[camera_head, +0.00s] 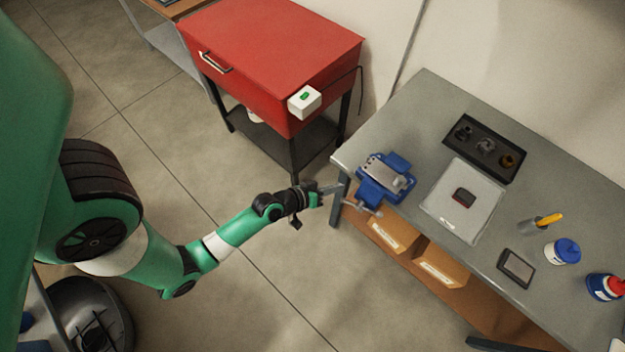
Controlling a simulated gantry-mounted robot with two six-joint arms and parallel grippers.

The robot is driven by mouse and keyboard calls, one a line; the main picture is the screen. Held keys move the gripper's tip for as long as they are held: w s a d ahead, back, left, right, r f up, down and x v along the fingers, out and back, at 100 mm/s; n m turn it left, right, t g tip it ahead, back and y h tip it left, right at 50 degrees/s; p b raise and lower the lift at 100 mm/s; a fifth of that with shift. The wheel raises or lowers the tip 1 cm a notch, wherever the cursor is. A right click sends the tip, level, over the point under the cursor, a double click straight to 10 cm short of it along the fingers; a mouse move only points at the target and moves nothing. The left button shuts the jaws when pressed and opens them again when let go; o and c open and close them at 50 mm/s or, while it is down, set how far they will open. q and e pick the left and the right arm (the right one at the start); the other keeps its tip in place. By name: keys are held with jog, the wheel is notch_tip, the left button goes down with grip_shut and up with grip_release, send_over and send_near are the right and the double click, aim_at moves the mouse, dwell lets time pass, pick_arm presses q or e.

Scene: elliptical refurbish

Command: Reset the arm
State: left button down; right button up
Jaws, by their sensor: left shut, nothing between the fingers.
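My left gripper (331,189) is at the end of my green left arm, which reaches in from the left over the floor. The gripper is shut and empty. It is beside the front left corner of the grey workbench (421,98), just left of a blue vise (384,180). I cannot tell whether it touches the bench. My right gripper is not in view.
A red cabinet (275,55) stands behind. Open floor lies left.

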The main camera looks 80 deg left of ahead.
pick_arm(q)
jog(key=v, duration=0.8)
jog(key=shift+s+d+f, duration=0.2)
jog(key=shift+d+f, duration=0.05)
jog(key=shift+f, duration=0.1)
